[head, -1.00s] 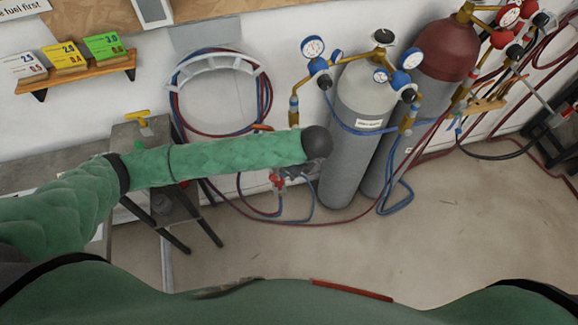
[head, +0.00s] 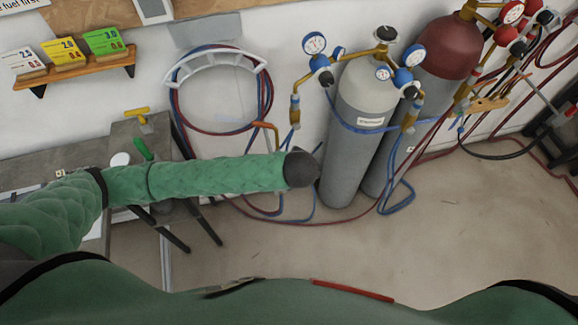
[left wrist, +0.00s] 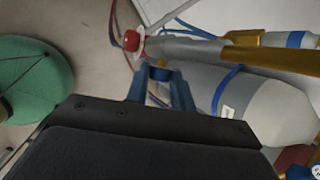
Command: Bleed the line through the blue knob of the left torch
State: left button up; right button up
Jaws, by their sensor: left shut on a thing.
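In the left wrist view, the left torch (left wrist: 190,48) lies across the top, with its red knob (left wrist: 131,40) to the left of my fingers. The blue knob (left wrist: 160,74) is between my left gripper's fingertips (left wrist: 160,82), and the gripper is shut on it. The fingers hide most of this knob, so I cannot tell how far it is turned. In the head view my left arm hides the gripper and both knobs. My right gripper is in neither view.
Two gas cylinders, grey (head: 358,150) and dark red (head: 447,50), stand right of my left arm with gauges on top. Coiled red and blue hoses hang on a white wall holder (head: 215,58). A workbench (head: 95,142) is at left.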

pick_arm(q)
jog(key=shift+s+a+f+n+t+h+b, duration=0.15)
jog(key=shift+n+t+h+b, duration=0.3)
jog(key=shift+t, duration=0.65)
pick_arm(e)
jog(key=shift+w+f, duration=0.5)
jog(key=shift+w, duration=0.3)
pick_arm(q)
jog(key=o, duration=1)
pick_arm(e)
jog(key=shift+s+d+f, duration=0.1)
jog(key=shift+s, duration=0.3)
pick_arm(q)
jog(key=shift+m, duration=0.25)
jog(key=b+v, duration=0.3)
jog(key=v, duration=0.4)
jog(key=shift+s+r, duration=0.25)
jog(key=shift+r, duration=0.05)
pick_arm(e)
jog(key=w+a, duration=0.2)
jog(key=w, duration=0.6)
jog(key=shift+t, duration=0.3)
